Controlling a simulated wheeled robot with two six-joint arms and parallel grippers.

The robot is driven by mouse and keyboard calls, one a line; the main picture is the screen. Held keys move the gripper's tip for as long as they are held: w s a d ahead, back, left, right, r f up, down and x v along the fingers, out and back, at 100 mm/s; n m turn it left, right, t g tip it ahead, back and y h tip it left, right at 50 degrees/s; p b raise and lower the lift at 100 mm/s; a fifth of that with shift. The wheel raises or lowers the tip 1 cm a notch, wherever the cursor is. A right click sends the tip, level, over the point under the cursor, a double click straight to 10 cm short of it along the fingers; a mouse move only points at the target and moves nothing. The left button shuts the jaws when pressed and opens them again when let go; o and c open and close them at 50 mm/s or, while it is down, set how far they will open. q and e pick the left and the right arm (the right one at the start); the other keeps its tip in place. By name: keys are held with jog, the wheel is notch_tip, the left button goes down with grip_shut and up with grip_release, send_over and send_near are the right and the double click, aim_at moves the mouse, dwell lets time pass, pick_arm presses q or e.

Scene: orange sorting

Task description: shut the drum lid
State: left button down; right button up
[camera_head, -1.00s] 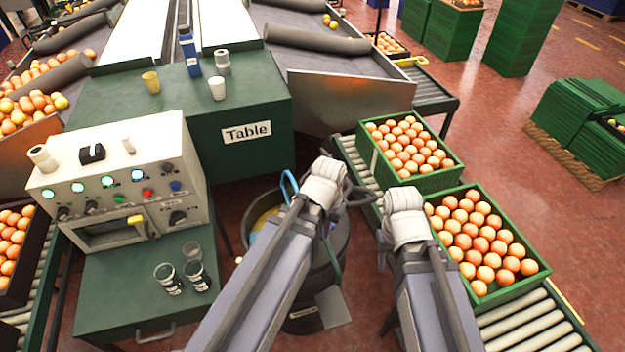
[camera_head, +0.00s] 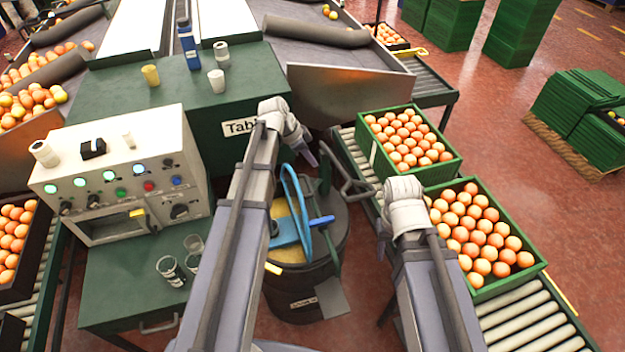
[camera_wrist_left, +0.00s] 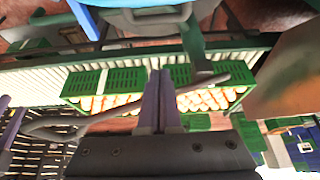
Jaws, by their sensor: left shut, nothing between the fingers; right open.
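The dark drum (camera_head: 305,295) stands on the floor between my arms. Its top is at least partly open, and yellowish contents show on the left. A blue loop (camera_head: 291,205) and blue bars stand over the opening. A dark upright bar (camera_head: 325,178) rises at its back right, and a grey metal loop (camera_head: 352,187) is beside it. I cannot make out the lid's full outline. My left gripper (camera_head: 308,156) is shut and empty above the drum's back edge; its fingers (camera_wrist_left: 160,100) point ahead in the wrist view. My right gripper (camera_head: 404,190) is right of the drum, its fingers hidden.
Two green crates of oranges (camera_head: 410,140) (camera_head: 482,235) stand on the roller conveyor (camera_head: 515,315) at the right. A control box (camera_head: 120,175) and several glasses (camera_head: 170,268) are on the green table (camera_head: 125,290) at the left. Red floor (camera_head: 520,120) is open at the back right.

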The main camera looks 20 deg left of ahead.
aim_at(302, 198)
pick_arm(q)
jog(key=shift+f, duration=0.1)
jog(key=shift+d+f+b, duration=0.2)
jog(key=shift+f+b, duration=4.45)
jog(key=shift+b, duration=0.05)
